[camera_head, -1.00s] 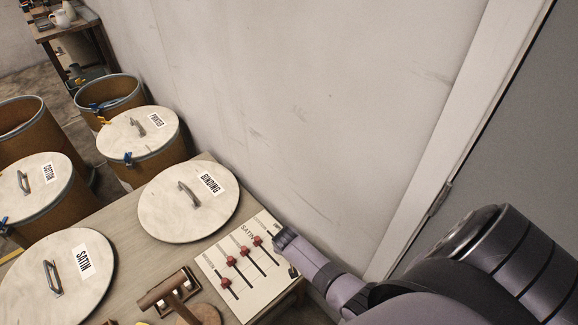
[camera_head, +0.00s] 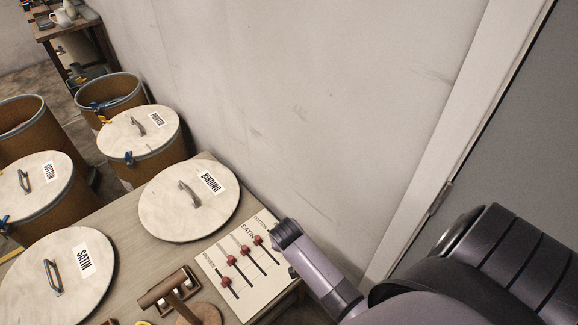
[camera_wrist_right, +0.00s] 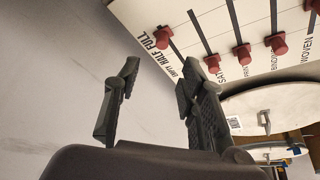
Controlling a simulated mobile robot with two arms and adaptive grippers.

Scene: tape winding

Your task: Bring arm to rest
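My right arm (camera_head: 325,270) comes in from the lower right in the head view, its dark end overlapping the right edge of the slider board (camera_head: 262,288). In the right wrist view, my right gripper (camera_wrist_right: 158,77) has its two dark fingers spread apart with nothing between them. The slider board (camera_wrist_right: 195,20) with its red knobs is above and beyond the fingers, apart from them as far as I can tell. My left gripper is not in view.
The wooden table (camera_head: 128,228) carries round lids marked BINDING (camera_head: 165,205) and SATIN (camera_head: 80,290), and a small wooden stand (camera_head: 170,290). Lidded drums (camera_head: 150,165) stand behind. A wall (camera_head: 300,120) and door frame (camera_head: 440,160) border the right side.

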